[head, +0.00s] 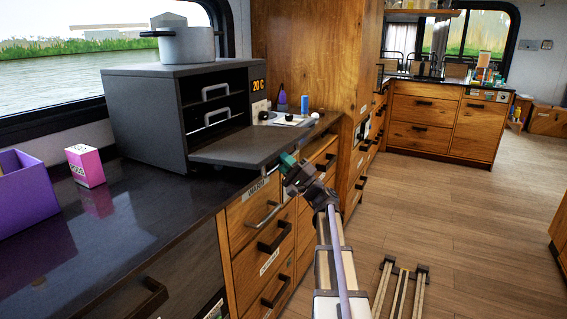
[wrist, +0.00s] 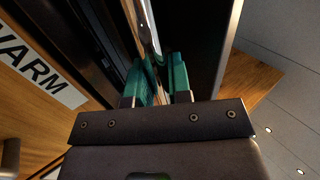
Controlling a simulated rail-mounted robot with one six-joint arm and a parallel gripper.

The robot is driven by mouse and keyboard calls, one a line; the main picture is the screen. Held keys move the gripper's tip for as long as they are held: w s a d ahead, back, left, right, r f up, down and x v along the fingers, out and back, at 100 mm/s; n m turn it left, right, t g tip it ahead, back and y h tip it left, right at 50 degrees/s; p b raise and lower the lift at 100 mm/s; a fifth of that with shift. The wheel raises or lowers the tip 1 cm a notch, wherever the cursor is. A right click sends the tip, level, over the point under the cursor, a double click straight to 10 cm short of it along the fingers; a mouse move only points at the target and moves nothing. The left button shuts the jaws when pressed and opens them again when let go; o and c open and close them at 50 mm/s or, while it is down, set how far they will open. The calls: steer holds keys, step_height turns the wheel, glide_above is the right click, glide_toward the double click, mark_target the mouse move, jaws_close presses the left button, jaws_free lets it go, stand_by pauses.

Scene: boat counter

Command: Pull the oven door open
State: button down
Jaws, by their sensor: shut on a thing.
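The oven (head: 145,112) is a dark grey box on the counter at the left of the head view. Its door (head: 235,148) is folded down, close to level, and juts past the counter edge. The oven's inside shows, with two light handles in it. My gripper (head: 287,164) is at the door's outer right edge. In the wrist view, the teal fingers of my gripper (wrist: 162,80) are shut on a shiny bar, which looks like the door handle (wrist: 153,38). Most of the handle is hidden by the door and fingers.
A grey pot (head: 187,46) stands on the oven. A pink box (head: 85,165) and a purple bin (head: 24,193) sit on the counter at left. Wooden drawers with handles (head: 275,236) lie below the door. The wood floor (head: 460,220) at right is mostly clear.

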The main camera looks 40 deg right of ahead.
steer(key=c, duration=1.1)
jaws_free()
steer(key=b+v, duration=0.6)
steer(key=v, duration=0.4)
steer(key=shift+s+d+f, duration=0.2)
steer(key=shift+s+f, duration=0.05)
